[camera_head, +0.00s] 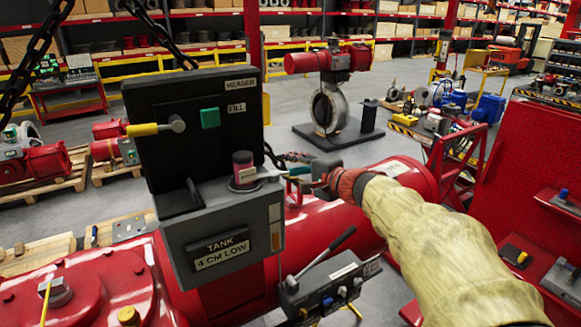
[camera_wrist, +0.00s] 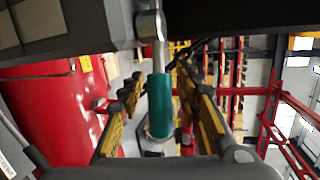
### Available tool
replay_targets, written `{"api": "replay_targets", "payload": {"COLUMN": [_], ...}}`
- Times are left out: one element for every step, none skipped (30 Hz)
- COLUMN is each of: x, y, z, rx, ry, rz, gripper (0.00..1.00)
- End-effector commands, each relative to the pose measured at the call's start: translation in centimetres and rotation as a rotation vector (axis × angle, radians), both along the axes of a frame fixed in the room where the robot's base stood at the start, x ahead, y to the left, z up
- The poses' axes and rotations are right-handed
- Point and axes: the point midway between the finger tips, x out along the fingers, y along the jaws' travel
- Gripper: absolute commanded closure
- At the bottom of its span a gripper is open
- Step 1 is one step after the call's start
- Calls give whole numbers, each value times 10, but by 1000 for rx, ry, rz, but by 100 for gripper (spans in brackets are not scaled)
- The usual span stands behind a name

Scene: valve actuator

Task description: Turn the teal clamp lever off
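The teal clamp lever (camera_wrist: 160,105) hangs from a grey metal pivot (camera_wrist: 150,28) in the wrist view. Its teal grip lies between the two yellow-and-black fingers of my gripper (camera_wrist: 163,118), with a gap visible on both sides. My gripper is open and does not appear to touch the lever. In the head view, my gripper (camera_head: 308,180) is at the right side of the grey tank box (camera_head: 232,222).
A dark panel (camera_head: 160,95) marked HEADER and FILL rises above the box, with a yellow-handled lever (camera_head: 150,128) and a teal square (camera_head: 210,117). A red cylinder (camera_head: 395,180) lies behind my arm. A lever block (camera_head: 325,285) sits below. Chains hang at upper left.

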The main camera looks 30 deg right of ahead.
Motion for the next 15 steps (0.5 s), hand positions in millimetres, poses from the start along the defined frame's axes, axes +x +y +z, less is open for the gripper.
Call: {"api": "replay_targets", "payload": {"x": [0,0,0,0,0,0,0,0,0,0,0,0,0,0,0], "y": [0,0,0,0,0,0,0,0,0,0,0,0,0,0,0], "z": [0,0,0,0,0,0,0,0,0,0,0,0,0,0,0], "rx": [0,0,0,-1,-1,-1,-1,-1,-1,-1,-1,-1,-1,-1,-1], "ry": [0,0,0,0,0,0,0,0,0,0,0,0,0,0,0], "rz": [0,0,0,0,0,0,0,0,0,0,0,0,0,0,0], "gripper": [66,66,66,66,66,66,67,69,71,73,75,77,79,81,83]}}
